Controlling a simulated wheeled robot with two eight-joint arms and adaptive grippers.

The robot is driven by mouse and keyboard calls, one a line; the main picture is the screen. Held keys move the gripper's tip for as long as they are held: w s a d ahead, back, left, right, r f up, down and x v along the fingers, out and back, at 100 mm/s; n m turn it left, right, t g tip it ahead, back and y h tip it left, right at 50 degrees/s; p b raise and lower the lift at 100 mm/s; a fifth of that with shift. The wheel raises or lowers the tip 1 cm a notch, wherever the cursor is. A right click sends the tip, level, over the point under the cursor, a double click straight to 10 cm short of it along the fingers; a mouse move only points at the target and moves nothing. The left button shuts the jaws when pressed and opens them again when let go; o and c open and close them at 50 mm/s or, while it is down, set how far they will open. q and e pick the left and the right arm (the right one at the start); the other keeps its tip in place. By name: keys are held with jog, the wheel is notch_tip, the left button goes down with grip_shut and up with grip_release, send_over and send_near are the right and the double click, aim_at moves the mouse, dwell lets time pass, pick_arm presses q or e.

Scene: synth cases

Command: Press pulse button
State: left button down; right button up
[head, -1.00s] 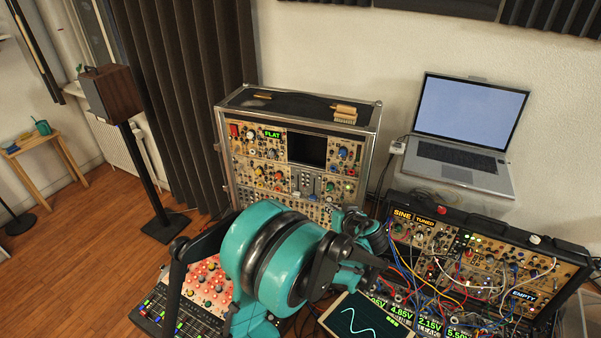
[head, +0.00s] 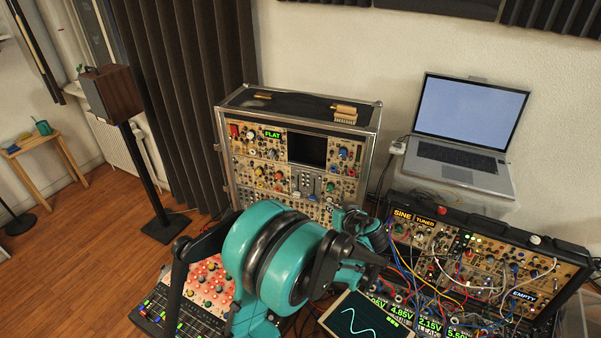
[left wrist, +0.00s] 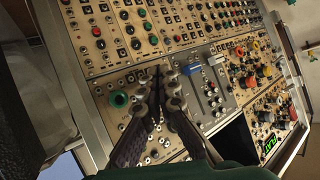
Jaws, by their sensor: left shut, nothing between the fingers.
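The tall rack case (head: 332,178) with beige module panels and a green "FLAT" display (head: 272,134) stands behind my left arm. In the head view the arm covers its lower part, and my left fingertips cannot be made out. In the left wrist view my left gripper (left wrist: 160,84) is shut and empty, its two dark fingers pointing at a panel of knobs, jacks and small buttons. My right gripper is not in view.
A cabled rack (head: 470,262) with "SINE", "TUNED" and "EMPTY" labels stands at the right, with a wave screen (head: 352,322) before it. A laptop (head: 466,135) sits behind. A red-lit pad panel (head: 207,283) and sliders lie under my arm.

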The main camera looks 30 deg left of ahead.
pick_arm(q)
jog(key=shift+w, duration=0.15)
dwell(0.4)
jog(key=shift+w+a, duration=0.1)
jog(key=shift+w, duration=0.2)
jog(key=shift+s, duration=0.4)
dwell(0.3)
jog(key=s+d, duration=0.1)
jog(key=s, duration=0.5)
jog(key=shift+d+b, duration=0.15)
jog(key=shift+b, duration=0.3)
